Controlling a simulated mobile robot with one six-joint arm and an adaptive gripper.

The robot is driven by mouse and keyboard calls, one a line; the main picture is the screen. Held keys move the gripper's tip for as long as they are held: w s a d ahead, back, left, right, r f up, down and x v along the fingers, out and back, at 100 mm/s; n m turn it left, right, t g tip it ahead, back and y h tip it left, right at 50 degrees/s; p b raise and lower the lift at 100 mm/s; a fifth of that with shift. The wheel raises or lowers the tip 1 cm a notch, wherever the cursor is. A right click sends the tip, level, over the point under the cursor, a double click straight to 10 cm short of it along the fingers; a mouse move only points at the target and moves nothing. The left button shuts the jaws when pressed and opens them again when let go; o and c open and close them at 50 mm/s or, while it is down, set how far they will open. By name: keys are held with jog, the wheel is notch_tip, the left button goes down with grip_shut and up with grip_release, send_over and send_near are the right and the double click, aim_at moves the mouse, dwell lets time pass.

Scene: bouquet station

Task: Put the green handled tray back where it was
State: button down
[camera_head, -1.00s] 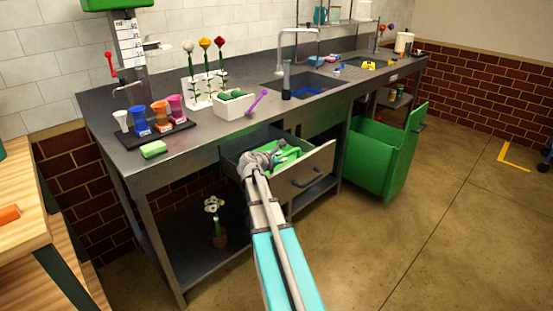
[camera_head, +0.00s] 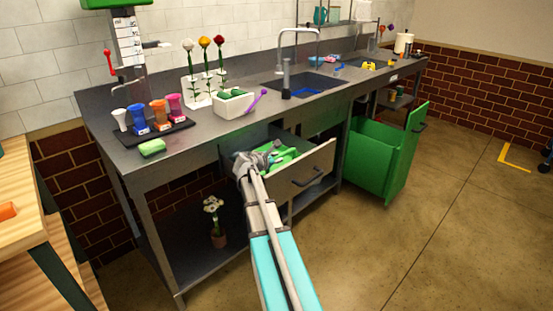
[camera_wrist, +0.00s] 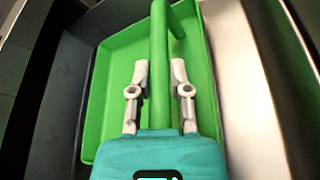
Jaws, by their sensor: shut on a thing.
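The green handled tray (camera_wrist: 104,95) fills the middle of the wrist view, with its bar handle running lengthwise. My gripper (camera_wrist: 159,75) has a finger on each side of the handle and is shut on it. In the head view the green tray (camera_head: 284,158) is inside the open drawer (camera_head: 310,178) under the counter. My gripper (camera_head: 250,162) reaches into the drawer from the front and hides part of the tray. Whether the tray rests on the drawer floor, I cannot tell.
The counter above holds a black tray of colored cups (camera_head: 155,131), a green sponge (camera_head: 152,147), a white box (camera_head: 233,105) and flowers in a rack. A green pull-out bin (camera_head: 375,160) stands open to the right. A potted flower (camera_head: 217,235) stands on the lower shelf.

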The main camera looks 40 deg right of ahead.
jog(key=shift+f+b, duration=0.3)
jog(key=c, duration=0.6)
grip_release()
jog(key=shift+r+p, duration=0.25)
jog(key=shift+p, duration=0.05)
jog(key=shift+r+p, duration=0.4)
jog(key=p+v, duration=0.4)
jog(key=v, duration=0.8)
